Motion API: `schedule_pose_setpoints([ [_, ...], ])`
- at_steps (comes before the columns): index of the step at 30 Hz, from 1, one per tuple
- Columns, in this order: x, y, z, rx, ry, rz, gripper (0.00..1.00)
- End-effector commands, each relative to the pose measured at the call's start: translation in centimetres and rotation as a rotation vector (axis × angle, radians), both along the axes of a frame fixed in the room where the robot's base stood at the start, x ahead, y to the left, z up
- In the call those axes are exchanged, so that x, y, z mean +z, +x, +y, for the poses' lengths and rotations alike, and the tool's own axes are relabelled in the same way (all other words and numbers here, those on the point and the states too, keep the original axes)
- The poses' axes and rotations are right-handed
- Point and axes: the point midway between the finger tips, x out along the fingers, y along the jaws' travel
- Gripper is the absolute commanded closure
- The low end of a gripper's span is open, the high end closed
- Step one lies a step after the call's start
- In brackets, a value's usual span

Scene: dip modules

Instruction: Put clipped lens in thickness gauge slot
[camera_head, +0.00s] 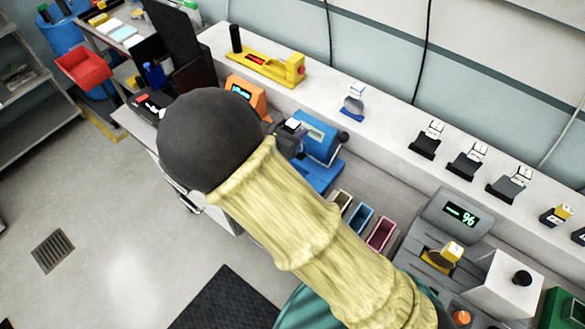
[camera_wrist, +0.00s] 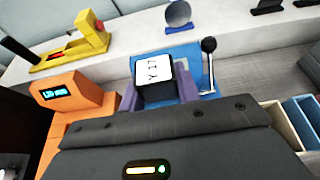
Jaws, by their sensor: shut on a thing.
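My gripper (camera_wrist: 158,92) is shut on a black clip with a white, marked top (camera_wrist: 154,69). Purple-grey fingers stand on both sides of the clip. The clip also shows in the head view (camera_head: 293,124), in front of a blue lever device (camera_head: 321,138). The lens under the clip is hidden in both views. An orange device with a lit readout in mm, which looks like the thickness gauge (camera_wrist: 72,97), stands left of my gripper. In the head view the gauge (camera_head: 246,95) is partly covered by my arm, and its slot cannot be made out.
A yellow instrument (camera_head: 268,67) and a round lens on a blue stand (camera_head: 353,104) are on the back ledge. Several dark clipped pieces (camera_head: 426,140) stand farther right. Small open bins (camera_head: 361,217) and a grey percent meter (camera_head: 452,215) are right of the blue device.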

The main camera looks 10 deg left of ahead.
Motion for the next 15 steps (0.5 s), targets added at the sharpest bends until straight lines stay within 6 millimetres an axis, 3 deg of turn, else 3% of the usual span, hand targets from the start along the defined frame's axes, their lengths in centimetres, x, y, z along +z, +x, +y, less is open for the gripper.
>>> schedule_pose_setpoints([
  [5,-0.4,0.1,-0.2,-0.003,-0.002,0.001,0.91],
  [15,-5.1,-0.1,0.0,0.003,-0.004,0.002,0.91],
])
